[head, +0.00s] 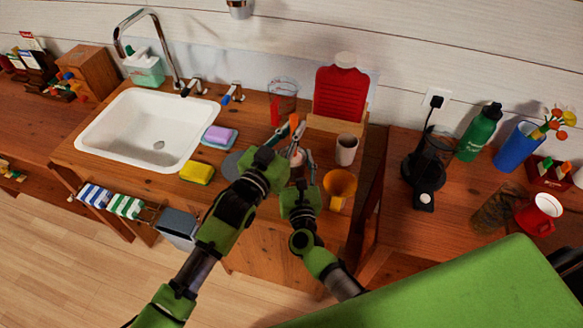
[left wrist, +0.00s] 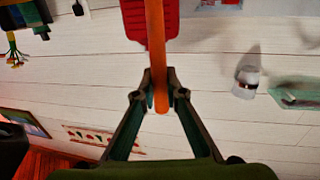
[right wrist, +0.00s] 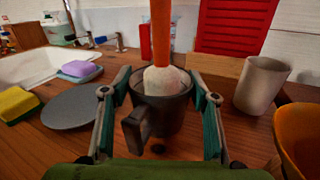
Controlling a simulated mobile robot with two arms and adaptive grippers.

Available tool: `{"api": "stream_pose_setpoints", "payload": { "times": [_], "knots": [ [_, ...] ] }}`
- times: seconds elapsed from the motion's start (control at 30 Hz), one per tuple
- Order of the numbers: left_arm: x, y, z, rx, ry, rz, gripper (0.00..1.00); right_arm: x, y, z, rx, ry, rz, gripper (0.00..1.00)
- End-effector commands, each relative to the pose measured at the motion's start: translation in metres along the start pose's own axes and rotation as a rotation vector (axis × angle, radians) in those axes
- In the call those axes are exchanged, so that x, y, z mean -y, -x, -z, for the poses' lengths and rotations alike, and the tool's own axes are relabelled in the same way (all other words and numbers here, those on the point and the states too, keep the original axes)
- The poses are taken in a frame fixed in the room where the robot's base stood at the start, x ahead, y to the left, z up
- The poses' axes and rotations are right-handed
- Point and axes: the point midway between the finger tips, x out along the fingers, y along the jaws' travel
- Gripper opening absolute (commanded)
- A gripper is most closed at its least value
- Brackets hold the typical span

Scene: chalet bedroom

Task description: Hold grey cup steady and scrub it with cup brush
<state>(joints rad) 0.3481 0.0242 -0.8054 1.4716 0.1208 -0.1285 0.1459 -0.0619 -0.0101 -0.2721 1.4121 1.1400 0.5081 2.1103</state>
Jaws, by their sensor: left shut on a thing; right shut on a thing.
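The grey cup (right wrist: 172,118) stands upright on the wooden counter in the right wrist view, its handle toward the camera. My right gripper (right wrist: 160,98) is shut on it, one finger on each side. The cup brush has a white head (right wrist: 166,80) in the cup's mouth and an upright orange handle (right wrist: 161,30). My left gripper (left wrist: 160,88) is shut on the orange handle (left wrist: 155,45) in the left wrist view. In the head view the handle (head: 294,122) rises above my grippers, which largely hide the cup. The brush's lower end is hidden inside the cup.
A pale cup (head: 346,150) and an amber cup (head: 340,188) stand close on the right. A grey disc (right wrist: 82,108), yellow sponge (head: 197,172) and purple sponge (head: 220,134) lie left, beside the white sink (head: 120,135). A red board (head: 340,95) stands behind.

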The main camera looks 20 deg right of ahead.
Motion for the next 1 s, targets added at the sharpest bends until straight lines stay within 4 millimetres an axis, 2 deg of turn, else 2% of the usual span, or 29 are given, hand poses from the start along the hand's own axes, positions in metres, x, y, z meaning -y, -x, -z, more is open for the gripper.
{"api": "stream_pose_setpoints", "payload": {
  "times": [0.5,1.0],
  "knots": [
    [0.0,0.001,0.018,-0.002,-0.001,0.001,0.0,0.0,0.0,0.0,0.0,0.0,0.0,0.26],
    [-0.001,0.003,0.001,0.0,0.0,0.001,0.0,0.0,0.0,0.0,0.0,0.0,0.0,0.26]
  ]
}}
